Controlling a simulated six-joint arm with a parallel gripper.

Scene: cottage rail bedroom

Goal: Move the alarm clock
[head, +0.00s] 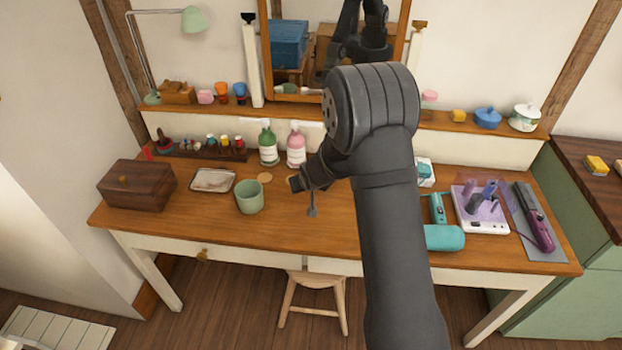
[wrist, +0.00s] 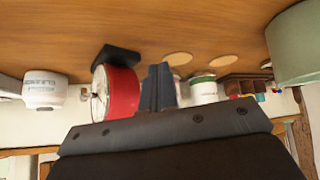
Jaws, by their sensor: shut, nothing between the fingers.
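The red alarm clock (wrist: 120,92) shows in the wrist view, which is upside down. Its pale face is turned to the left of that picture and a black block (wrist: 118,55) lies against it on the table side. My gripper's two dark fingers (wrist: 158,85) are pressed together, empty, just right of the clock there; I cannot tell whether they touch it. In the head view my gripper (head: 294,184) is low over the middle of the desk, right of the green cup. I cannot make out the clock in that view; my arm covers much of the desk.
The green cup (head: 249,197) stands left of my gripper, also at the edge of the wrist view (wrist: 300,45). Green (head: 268,146) and pink (head: 296,147) bottles stand behind. A wooden box (head: 137,185) is at left; a teal case (head: 444,238) is at right.

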